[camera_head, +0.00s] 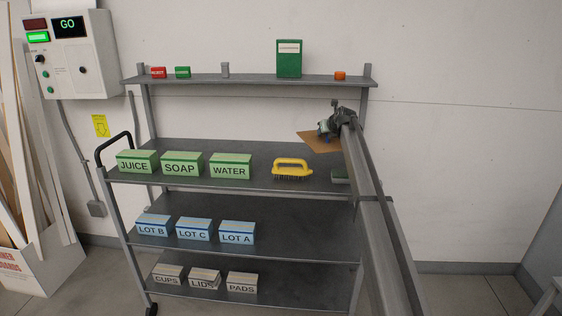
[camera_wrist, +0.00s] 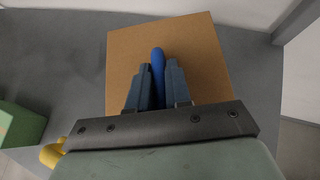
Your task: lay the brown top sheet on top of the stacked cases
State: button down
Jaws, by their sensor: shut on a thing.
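The brown top sheet (camera_head: 311,138) is a flat square that fills the middle of the wrist view (camera_wrist: 200,45). A blue handle (camera_wrist: 158,62) stands on it. My gripper (camera_wrist: 159,68) is shut on this handle. In the head view my gripper (camera_head: 326,130) is over the right part of the cart's upper deck; I cannot tell whether the sheet touches the deck. Green cases marked JUICE (camera_head: 136,168), SOAP (camera_head: 181,170) and WATER (camera_head: 231,171) stand side by side on that deck. I cannot make out a stack; a greenish item (camera_head: 340,181) is partly hidden by my arm.
A yellow brush (camera_head: 292,164) lies between WATER and my arm. Blue LOT cases (camera_head: 194,235) and pale cases (camera_head: 205,285) fill the left of lower shelves. The top shelf (camera_head: 255,79) holds small boxes above. A control box (camera_head: 98,48) reads GO.

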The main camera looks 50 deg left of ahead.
aim_at(333, 148)
jog(key=shift+f, duration=4.95)
jog(key=shift+f, duration=0.15)
jog(key=c, duration=1.1)
grip_release()
jog(key=shift+o, duration=0.2)
jog(key=v, duration=1.1)
jog(key=shift+o, duration=0.7)
jog(key=shift+s+d+r, duration=0.15)
jog(key=shift+d+r, duration=0.25)
jog(key=shift+r, duration=0.05)
